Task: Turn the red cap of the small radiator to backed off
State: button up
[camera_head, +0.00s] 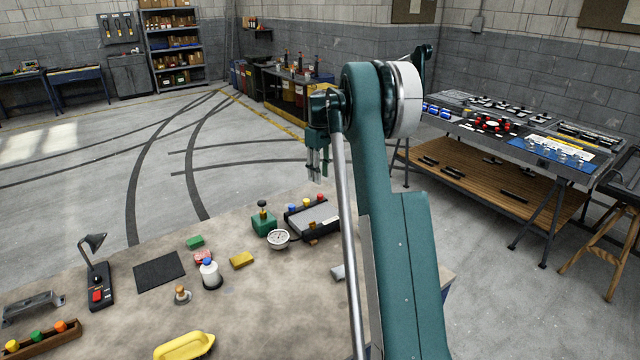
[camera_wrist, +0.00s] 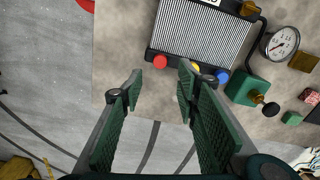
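The small radiator (camera_head: 318,218) has a grey finned core and dark end tanks, and lies on the worktable. It also shows in the wrist view (camera_wrist: 205,30). Its red cap (camera_wrist: 160,62) sits on the near tank in the wrist view, left of a yellow cap (camera_wrist: 195,66) and a blue cap (camera_wrist: 222,76). The red cap (camera_head: 320,198) is the far right one in the head view. My gripper (camera_wrist: 160,72) is open and empty, its fingertips spread either side of the red cap's line. In the head view my gripper (camera_head: 316,176) hangs above the radiator, apart from it. I cannot tell the cap's turn setting.
A green box with a black knob (camera_head: 263,221) and a round gauge (camera_head: 278,238) stand close left of the radiator. The table's edge lies just beyond the caps.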

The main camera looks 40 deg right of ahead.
jog(key=shift+r, duration=1.4)
jog(key=s+a+r+t, duration=0.1)
jog(key=s+a+r, duration=0.45)
jog(key=a, duration=0.35)
jog(key=s+a+r+m+t, duration=0.1)
jog(key=s+a+r, duration=0.3)
jog(key=s+a, duration=0.4)
jog(key=s+a+r+t, duration=0.1)
jog(key=s+a+r, duration=0.45)
jog(key=a, duration=0.45)
jog(key=s+a+f+t+b, duration=0.1)
jog(key=s+a, duration=0.5)
jog(key=s, duration=0.2)
jog(key=s+a+f+t, duration=0.1)
jog(key=s+a, duration=0.4)
jog(key=s, duration=0.3)
jog(key=s+a+f+t, duration=0.1)
jog(key=s+a+f, duration=0.2)
jog(key=s, duration=0.4)
jog(key=s+a+f+m+t, duration=0.1)
jog(key=s+a+f, duration=0.3)
jog(key=s+f, duration=0.2)
jog(key=shift+s+m+b, duration=0.3)
jog(key=shift+s, duration=0.3)
